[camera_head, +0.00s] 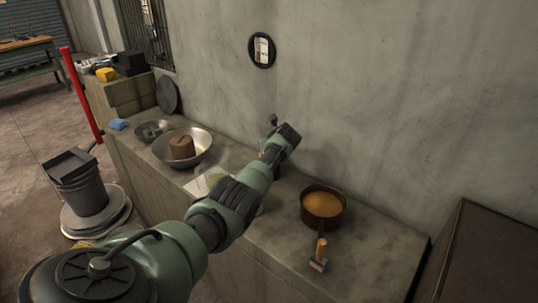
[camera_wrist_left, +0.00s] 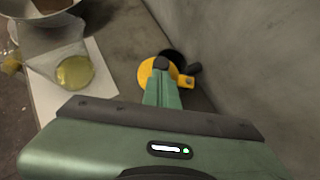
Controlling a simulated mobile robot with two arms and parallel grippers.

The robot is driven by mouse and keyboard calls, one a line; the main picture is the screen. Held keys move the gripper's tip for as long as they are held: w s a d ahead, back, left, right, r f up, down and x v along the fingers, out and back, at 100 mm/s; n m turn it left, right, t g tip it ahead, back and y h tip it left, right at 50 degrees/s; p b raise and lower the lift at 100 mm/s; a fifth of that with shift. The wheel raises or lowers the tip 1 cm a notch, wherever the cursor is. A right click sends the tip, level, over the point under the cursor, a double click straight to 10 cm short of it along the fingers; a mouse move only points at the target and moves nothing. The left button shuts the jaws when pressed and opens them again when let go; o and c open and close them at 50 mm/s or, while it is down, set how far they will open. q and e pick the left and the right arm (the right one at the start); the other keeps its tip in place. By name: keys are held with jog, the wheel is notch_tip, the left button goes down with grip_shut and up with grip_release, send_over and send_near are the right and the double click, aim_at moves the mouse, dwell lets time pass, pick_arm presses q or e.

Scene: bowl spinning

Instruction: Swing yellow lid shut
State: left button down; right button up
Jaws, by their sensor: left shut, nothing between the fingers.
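The yellow lid (camera_wrist_left: 147,72) is a round yellow piece on the grey counter near the wall, seen in the left wrist view. A side lug and a black round part (camera_wrist_left: 171,56) are beside it. My left gripper (camera_wrist_left: 162,66) is shut and empty, its green fingers over the lid and hiding its middle. I cannot tell whether they touch it. In the head view my left arm reaches over the counter and hides the lid. My right gripper is not in view.
A clear vessel with yellow liquid (camera_wrist_left: 75,72) stands on a white sheet (camera_wrist_left: 100,82). A metal bowl (camera_head: 202,146) holds a brown block (camera_head: 181,147). The counter's right end is clear.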

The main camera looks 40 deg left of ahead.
pick_arm(q)
jog(key=shift+a, duration=0.8)
jog(key=shift+a+m+t+h+p, duration=0.3)
jog(key=shift+a+m+t, duration=0.2)
jog(key=shift+m, duration=0.2)
jog(key=shift+w+a, duration=0.7)
jog(key=shift+a, duration=0.15)
jog(key=shift+w+a, duration=0.1)
